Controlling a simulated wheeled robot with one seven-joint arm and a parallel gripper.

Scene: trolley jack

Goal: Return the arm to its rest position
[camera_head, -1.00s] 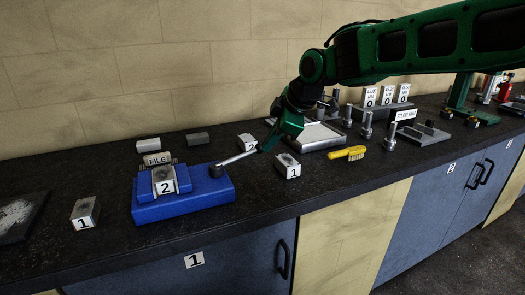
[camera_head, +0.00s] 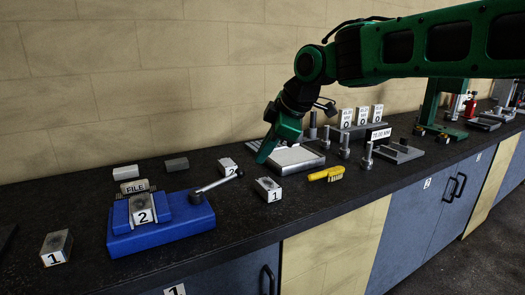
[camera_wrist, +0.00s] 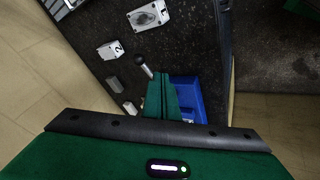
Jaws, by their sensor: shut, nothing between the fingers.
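My green arm reaches in from the upper right in the head view.
A block marked 1 (camera_head: 267,190) and a yellow brush (camera_head: 326,174) lie near the gripper. Another block marked 1 (camera_head: 56,247) is at left. The metal plate (camera_head: 297,159) and upright posts (camera_head: 344,147) stand to the right. A beige wall (camera_head: 150,80) runs behind the bench.

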